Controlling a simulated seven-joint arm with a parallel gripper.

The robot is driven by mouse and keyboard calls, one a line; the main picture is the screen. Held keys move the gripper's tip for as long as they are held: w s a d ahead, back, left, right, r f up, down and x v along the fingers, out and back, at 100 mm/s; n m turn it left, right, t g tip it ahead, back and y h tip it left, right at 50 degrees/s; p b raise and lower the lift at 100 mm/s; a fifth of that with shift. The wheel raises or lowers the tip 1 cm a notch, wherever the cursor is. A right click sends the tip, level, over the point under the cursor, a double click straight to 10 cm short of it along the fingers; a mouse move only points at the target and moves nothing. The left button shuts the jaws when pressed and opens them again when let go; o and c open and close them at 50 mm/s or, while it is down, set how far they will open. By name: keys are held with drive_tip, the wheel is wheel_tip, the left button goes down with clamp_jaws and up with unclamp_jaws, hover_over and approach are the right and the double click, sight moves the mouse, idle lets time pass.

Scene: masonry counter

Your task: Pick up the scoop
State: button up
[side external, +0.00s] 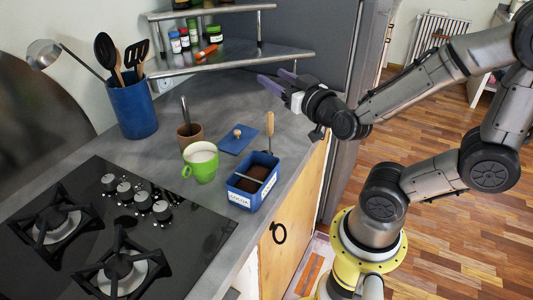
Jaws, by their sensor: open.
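A scoop with an upright wooden handle (270,125) stands in a blue box labelled COCOA (240,199) near the counter's front edge. Its lower end is hidden in the box among brown powder. A thin light bar lies across the box top. My gripper (274,79) is open and empty, with purple-grey fingers pointing left. In the picture it is above the scoop handle and apart from it.
A blue lid (231,144) with a wooden knob lies behind the box. A green mug (201,164), a brown cup (189,138), a blue utensil pot (134,112) and a black hob (105,235) are to the left. A metal-railed shelf (230,62) is behind.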

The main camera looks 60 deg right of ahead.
sight(272, 124)
wheel_tip(272, 124, down, 13)
drive_tip(key=shift+w+r, duration=0.15)
drive_tip(key=x, duration=0.4)
drive_tip(key=shift+w+d, duration=0.1)
drive_tip(key=shift+w, duration=0.3)
clamp_jaws()
